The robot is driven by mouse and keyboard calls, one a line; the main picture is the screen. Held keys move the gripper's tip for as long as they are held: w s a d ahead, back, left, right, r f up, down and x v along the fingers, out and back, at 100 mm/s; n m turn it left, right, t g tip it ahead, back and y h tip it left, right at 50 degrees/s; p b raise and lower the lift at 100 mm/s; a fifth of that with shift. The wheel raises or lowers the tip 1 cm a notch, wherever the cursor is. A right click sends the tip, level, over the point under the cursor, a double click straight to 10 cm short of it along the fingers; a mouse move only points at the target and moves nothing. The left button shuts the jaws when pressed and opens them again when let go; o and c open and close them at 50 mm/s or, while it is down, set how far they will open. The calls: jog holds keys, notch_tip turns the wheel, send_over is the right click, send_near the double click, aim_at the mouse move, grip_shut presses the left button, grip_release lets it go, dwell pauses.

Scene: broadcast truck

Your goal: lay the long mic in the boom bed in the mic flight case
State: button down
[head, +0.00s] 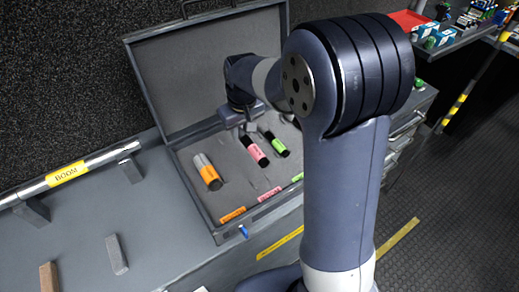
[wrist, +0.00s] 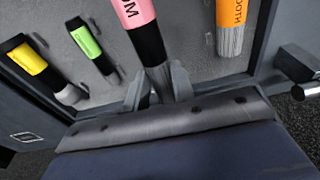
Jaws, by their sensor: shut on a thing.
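The long mic (head: 257,153) has a pink band, with letters ending in "OM" in the wrist view (wrist: 132,10), and a dark body with a grey end. My gripper (wrist: 158,84) is shut on the grey end. In the head view my gripper (head: 241,126) is over the open mic flight case (head: 188,195), toward its lid side. The mic is inside the case outline, between an orange-banded mic (head: 207,172) and a green-banded mic (head: 275,143). I cannot tell whether it touches the grey lining. A pink label (head: 269,195) is on the case's front part.
An orange label (head: 232,214) marks the front left of the case. The raised lid (head: 190,70) stands behind my gripper. A boom pole (head: 95,160) lies on holders at left. A yellow-banded mic (wrist: 28,58) shows in the wrist view. My arm hides the case's right side.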

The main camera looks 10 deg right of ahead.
aim_at(243, 158)
notch_tip(243, 158, down, 10)
jog(key=shift+r, duration=0.2)
jog(key=shift+f, duration=0.15)
jog(key=c, duration=1.2)
grip_release()
jog(key=r, duration=0.4)
jog(key=s+r, duration=0.1)
jog(key=r, duration=0.7)
jog(key=shift+s+d+r, duration=0.1)
jog(key=shift+s+d, duration=0.25)
